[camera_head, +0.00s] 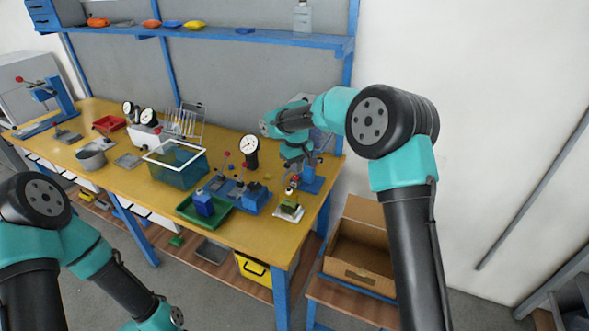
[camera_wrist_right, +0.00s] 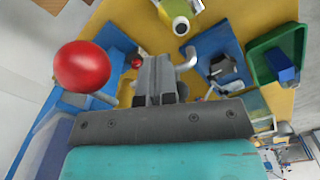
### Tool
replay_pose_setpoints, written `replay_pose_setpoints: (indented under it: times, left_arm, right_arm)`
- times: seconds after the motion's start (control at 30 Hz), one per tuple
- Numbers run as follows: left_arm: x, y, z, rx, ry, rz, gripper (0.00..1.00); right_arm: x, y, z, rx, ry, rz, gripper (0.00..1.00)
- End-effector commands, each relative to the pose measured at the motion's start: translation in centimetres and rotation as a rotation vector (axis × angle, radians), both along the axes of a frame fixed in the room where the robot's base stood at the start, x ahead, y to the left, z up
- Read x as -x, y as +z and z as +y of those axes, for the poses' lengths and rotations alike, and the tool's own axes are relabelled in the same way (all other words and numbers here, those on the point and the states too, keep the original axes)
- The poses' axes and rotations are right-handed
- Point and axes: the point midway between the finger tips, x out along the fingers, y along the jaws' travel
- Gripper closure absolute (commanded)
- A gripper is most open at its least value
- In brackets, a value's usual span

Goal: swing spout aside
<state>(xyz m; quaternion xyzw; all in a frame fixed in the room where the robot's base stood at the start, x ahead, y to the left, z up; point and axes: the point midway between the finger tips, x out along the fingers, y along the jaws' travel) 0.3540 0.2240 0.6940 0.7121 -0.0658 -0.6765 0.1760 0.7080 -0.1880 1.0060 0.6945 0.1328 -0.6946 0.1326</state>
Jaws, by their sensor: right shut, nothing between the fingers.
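A short silver bent tube (camera_wrist_right: 190,57), which looks like the spout, shows in the right wrist view just right of my fingertips. Its other end is hidden behind the fingers, and I cannot tell whether they touch it. My right gripper (camera_wrist_right: 161,75) is shut and empty, above a blue fixture at the right end of the bench. In the head view the right gripper (camera_head: 298,162) reaches down there and hides much of that fixture. A large red ball knob (camera_wrist_right: 83,67) is close on the left of the wrist view. My left gripper is out of view.
A green tray (camera_head: 183,211) holding a blue block (camera_head: 203,203) and a blue fixture with red-knobbed levers (camera_head: 243,197) stand nearby. A round dial gauge (camera_head: 249,147) and a teal bin (camera_head: 174,171) are further left. An open cardboard box (camera_head: 361,257) stands below the bench's right end.

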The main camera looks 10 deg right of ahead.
Motion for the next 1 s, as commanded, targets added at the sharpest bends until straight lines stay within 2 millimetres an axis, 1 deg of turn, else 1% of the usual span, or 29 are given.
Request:
replay_pose_setpoints:
  times: [0.17, 0.47, 0.87, 1.0]
  left_arm:
    - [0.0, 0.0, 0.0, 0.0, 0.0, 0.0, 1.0]
    - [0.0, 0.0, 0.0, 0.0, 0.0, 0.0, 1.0]
    - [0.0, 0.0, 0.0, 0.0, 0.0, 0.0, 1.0]
    - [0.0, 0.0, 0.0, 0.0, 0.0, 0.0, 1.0]
  right_arm:
    - [-0.1, 0.0, 0.2, 0.0, 0.0, 0.0, 1.0]
    - [-0.8, 0.0, 1.3, 0.0, 0.001, 0.0, 1.0]
    - [-0.9, 0.0, 1.4, 0.0, 0.0, 0.0, 1.0]
    - [-1.2, 0.0, 1.8, 0.0, 0.001, -0.001, 1.0]
